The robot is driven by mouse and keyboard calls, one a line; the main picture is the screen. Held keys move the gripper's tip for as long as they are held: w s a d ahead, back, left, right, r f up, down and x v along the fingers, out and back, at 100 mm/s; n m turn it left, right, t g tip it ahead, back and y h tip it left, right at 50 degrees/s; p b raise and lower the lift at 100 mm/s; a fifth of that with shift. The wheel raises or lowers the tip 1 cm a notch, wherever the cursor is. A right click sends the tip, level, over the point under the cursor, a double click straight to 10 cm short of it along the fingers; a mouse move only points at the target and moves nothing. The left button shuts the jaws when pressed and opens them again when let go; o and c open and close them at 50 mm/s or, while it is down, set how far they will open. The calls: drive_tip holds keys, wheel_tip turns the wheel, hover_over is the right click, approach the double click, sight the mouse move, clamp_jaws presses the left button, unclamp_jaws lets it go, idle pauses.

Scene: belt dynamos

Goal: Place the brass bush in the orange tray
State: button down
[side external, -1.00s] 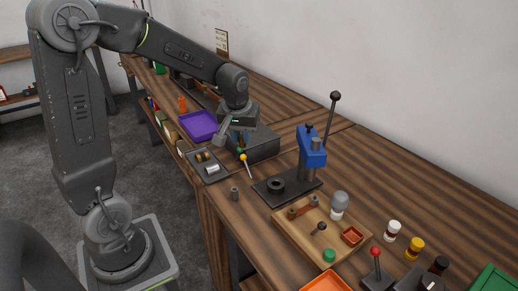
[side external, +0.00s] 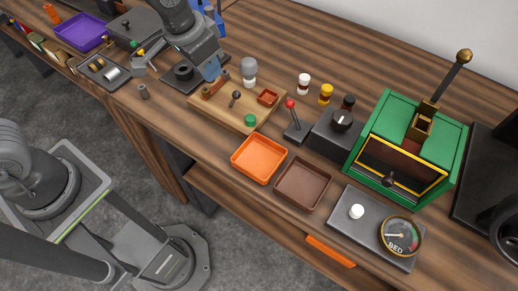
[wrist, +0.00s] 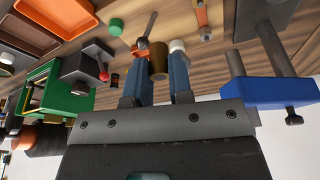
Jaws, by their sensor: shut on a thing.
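My gripper (side external: 211,72) is above the back left of the wooden board, in front of the blue press. In the wrist view, my gripper's blue fingers (wrist: 156,78) are shut on the brass bush (wrist: 158,60), a short brass-brown cylinder at the fingertips. In the side view I cannot make the bush out. The orange tray (side external: 259,160) is empty and lies in front of the board, to the right of and nearer than my gripper. It also shows at the upper left of the wrist view (wrist: 68,14).
The wooden board (side external: 212,108) carries a grey-topped knob, a green knob and small parts. A red-knobbed lever (side external: 291,115) stands behind the orange tray. An empty brown tray (side external: 303,184) lies beside it. A green press (side external: 402,150) stands at right.

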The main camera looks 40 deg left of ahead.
drive_tip(key=s+d+m, duration=0.2)
drive_tip(key=d, duration=0.2)
hover_over(263, 158)
drive_tip(key=s, duration=0.1)
drive_tip(key=f, duration=0.7)
drive_tip(key=shift+a+f, duration=0.1)
drive_tip(key=shift+a, duration=0.15)
drive_tip(key=shift+s+f, duration=0.1)
drive_tip(key=shift+f, duration=1.9)
drive_tip(key=shift+f, duration=0.15)
drive_tip(key=c, duration=1)
unclamp_jaws()
drive_tip(key=v, duration=1.2)
drive_tip(key=shift+a+r, duration=0.2)
